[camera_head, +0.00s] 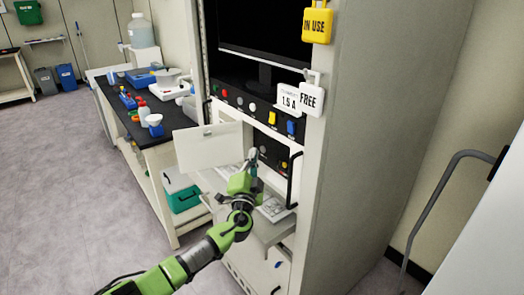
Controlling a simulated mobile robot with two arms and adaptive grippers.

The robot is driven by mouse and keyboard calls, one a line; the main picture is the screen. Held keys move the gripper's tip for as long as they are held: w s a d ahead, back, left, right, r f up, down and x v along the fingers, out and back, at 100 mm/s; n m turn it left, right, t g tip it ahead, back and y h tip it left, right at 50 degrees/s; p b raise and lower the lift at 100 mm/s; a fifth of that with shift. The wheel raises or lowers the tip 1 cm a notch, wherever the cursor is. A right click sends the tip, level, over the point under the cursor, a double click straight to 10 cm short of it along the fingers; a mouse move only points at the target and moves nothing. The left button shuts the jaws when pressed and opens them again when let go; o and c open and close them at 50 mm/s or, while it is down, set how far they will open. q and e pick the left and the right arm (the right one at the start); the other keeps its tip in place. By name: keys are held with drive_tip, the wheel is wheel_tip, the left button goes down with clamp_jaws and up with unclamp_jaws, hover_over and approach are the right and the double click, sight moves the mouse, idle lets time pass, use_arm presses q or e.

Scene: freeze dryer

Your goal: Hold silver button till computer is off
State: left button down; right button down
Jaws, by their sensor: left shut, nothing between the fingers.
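My left gripper (251,158) reaches into the cabinet (345,150) from below. It is shut and empty, with its tips close to the black computer front (273,155). A round silver button (263,150) shows on that front just right of the fingertips. I cannot tell whether the tips touch it. A small yellow-orange light or part (284,165) sits at the right of the same front. The monitor (262,30) above has a dark screen. My right gripper is not in view.
A pale open flap (208,148) stands left of my gripper. Black handles (294,180) flank the opening. Yellow "IN USE" (317,25) and white "FREE" (310,99) tags hang on the right. A bench (160,135) with labware stands left; the floor (60,190) is clear.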

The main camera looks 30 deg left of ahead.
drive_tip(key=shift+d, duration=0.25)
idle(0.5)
use_arm(q)
drive_tip(key=shift+w+d+f+b, duration=0.1)
drive_tip(key=shift+w+b, duration=0.2)
drive_tip(key=shift+b, duration=0.3)
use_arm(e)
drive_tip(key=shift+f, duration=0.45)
